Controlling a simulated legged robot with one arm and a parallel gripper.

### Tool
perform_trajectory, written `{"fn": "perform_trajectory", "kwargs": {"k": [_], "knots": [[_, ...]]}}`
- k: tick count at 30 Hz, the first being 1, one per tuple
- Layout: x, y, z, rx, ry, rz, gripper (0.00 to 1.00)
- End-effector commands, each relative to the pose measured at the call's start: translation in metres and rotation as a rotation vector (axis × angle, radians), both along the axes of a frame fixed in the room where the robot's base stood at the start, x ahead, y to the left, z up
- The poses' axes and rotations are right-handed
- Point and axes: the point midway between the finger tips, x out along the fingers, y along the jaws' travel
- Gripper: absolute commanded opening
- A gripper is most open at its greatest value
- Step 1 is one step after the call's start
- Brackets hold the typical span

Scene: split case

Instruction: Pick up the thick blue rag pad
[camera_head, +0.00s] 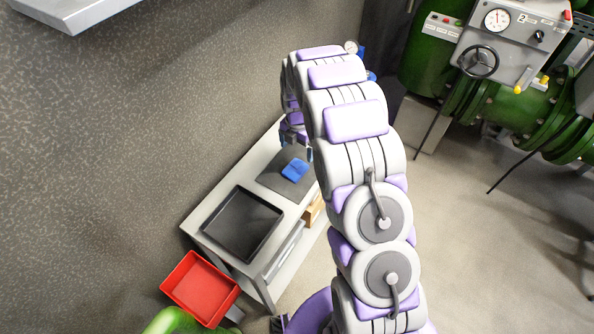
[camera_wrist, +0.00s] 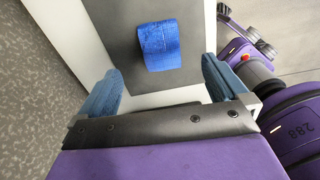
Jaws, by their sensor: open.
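The thick blue rag pad (camera_head: 295,170) lies on a dark mat (camera_head: 272,181) at the far end of a light grey table. In the wrist view the pad (camera_wrist: 159,45) lies flat on the dark mat (camera_wrist: 118,15), ahead of my gripper and roughly centred between its fingers. My gripper (camera_wrist: 160,88) is open and empty, with its two blue fingers wide apart and the pad beyond their tips. In the head view my gripper (camera_head: 296,150) is partly hidden by my arm, close to the pad.
A black tray (camera_head: 242,222) sits on the near part of the table (camera_head: 206,240). A red bin (camera_head: 201,288) stands at the table's near left. A lower shelf holds a grey case and a brown box. Green machinery (camera_head: 430,60) with a gauge panel stands at the back right.

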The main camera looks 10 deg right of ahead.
Motion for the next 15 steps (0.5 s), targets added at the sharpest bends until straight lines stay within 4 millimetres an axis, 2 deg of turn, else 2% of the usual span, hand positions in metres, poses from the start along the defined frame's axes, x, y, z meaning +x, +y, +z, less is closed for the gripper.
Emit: {"fn": "perform_trajectory", "kwargs": {"k": [1,3,9,15], "knots": [[-0.001,0.002,-0.012,-0.003,0.004,0.001,1.00],[-0.001,0.005,-0.024,-0.006,0.004,0.001,1.00],[-0.001,0.010,-0.038,-0.011,0.001,0.003,1.00],[-0.004,0.002,-0.059,-0.006,0.001,0.001,1.00]]}}
